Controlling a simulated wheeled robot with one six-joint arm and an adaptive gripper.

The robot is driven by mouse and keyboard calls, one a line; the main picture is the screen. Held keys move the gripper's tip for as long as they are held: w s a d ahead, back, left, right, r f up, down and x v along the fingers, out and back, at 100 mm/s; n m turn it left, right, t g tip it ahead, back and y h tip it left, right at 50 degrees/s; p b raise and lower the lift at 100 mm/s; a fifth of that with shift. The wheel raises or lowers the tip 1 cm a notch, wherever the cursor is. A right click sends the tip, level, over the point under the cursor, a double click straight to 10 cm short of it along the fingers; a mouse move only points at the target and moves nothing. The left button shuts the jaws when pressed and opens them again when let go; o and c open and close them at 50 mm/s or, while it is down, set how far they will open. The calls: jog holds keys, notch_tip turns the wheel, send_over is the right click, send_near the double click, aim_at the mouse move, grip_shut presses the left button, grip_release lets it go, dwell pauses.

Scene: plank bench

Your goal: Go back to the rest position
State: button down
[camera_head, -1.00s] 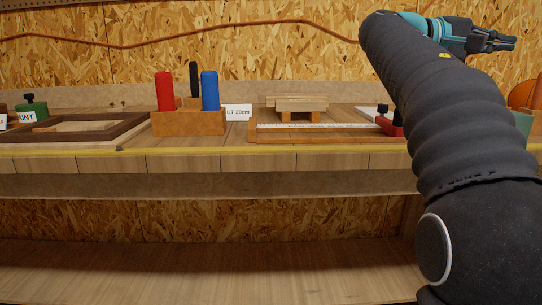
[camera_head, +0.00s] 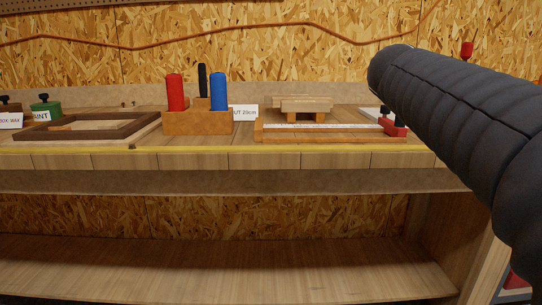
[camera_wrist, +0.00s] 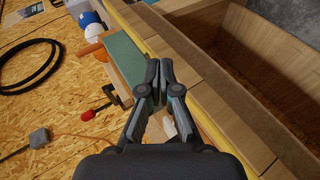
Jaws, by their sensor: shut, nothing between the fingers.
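My gripper (camera_wrist: 158,88) shows in the wrist view, with its fingertips together and nothing between them. It is above the bench's edge area, beside a green block-like thing (camera_wrist: 127,57). In the head view my arm crosses the right side and my gripper is hidden behind it or out of the picture.
A black cable coil (camera_wrist: 30,66) shows in the wrist view.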

jog(key=s+a+f+y, duration=0.3)
jog(key=s+a+f, duration=0.2)
jog(key=a+f, duration=0.2)
jog(key=s+a+f+m+t+y, duration=0.1)
jog(key=s+a+f+y, duration=0.3)
jog(key=a+f, duration=0.3)
jog(key=s+a+f+t+y+p, duration=0.1)
jog(key=s+a+f+y, duration=0.3)
jog(key=f, duration=0.9)
jog(key=s+a, duration=0.2)
jog(key=a, duration=0.1)
jog(key=shift+s+a+f+m, duration=0.2)
jog(key=shift+s+f+m, duration=0.1)
